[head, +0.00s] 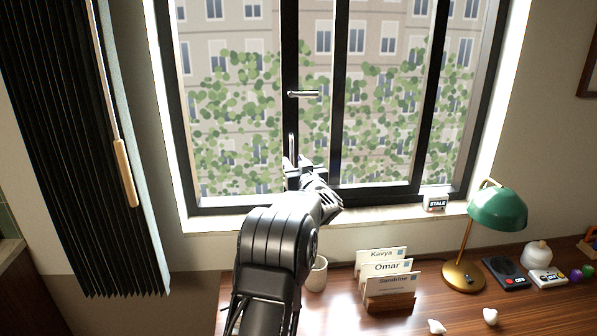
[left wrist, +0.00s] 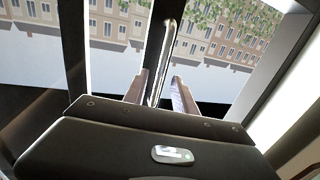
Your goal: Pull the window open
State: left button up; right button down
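The window (head: 290,60) has a black frame with glass panes, and fills the upper middle of the head view. A horizontal metal lever (head: 303,94) sits on its dark upright. Below it, a slim vertical pull handle (head: 292,148) is on the same upright; it also shows in the left wrist view (left wrist: 166,48). My left gripper (head: 300,165) is at the lower end of this handle. In the left wrist view its two fingers (left wrist: 160,92) are apart, with the handle between them and a gap at the right finger. My right gripper is out of view.
A dark pleated curtain (head: 75,150) hangs on the left. Below the sill, a wooden desk (head: 340,318) holds a green lamp (head: 497,208), a card holder (head: 390,303) and a cup (head: 316,274) close to my left arm. A small white box (head: 436,202) stands on the sill.

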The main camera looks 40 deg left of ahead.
pick_arm(q)
jog(key=v, duration=0.4)
jog(key=shift+s+d+b, duration=0.1)
jog(key=shift+d+b, duration=0.1)
jog(key=shift+b, duration=0.2)
